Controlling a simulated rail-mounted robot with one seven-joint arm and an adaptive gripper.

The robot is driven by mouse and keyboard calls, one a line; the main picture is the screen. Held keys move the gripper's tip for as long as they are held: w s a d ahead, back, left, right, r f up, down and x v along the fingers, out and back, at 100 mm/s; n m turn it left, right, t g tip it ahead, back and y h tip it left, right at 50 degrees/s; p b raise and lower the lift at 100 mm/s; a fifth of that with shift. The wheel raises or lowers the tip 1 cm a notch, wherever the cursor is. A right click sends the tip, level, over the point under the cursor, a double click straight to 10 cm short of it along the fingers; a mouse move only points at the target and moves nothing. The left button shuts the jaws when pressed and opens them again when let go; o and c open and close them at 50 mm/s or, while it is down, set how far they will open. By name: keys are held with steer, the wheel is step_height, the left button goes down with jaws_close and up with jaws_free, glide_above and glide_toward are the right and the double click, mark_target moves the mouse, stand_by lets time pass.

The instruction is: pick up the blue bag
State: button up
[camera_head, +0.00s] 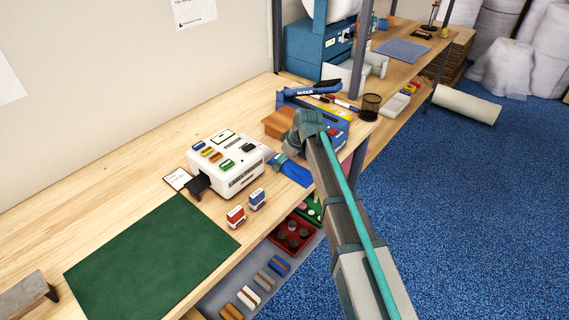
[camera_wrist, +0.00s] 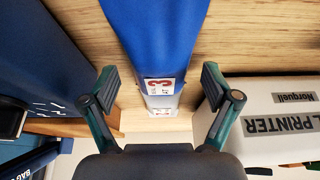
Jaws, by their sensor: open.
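The blue bag (camera_head: 293,172) lies on the wooden bench, near its front edge, to the right of the white label printer. In the wrist view the blue bag (camera_wrist: 155,35) runs down the middle, with a white label bearing a red mark. My gripper (camera_head: 281,160) is over the bag's back end in the head view, partly hidden by my arm. In the wrist view my gripper (camera_wrist: 158,85) is open, with one finger on each side of the bag. I cannot tell whether the fingers touch it.
The label printer (camera_head: 228,163) stands close beside my gripper; its white side (camera_wrist: 275,105) is near the right finger. A dark blue box (camera_wrist: 40,50) is on the left.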

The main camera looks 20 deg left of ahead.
steer(key=c, duration=1.3)
steer(key=shift+r, duration=0.15)
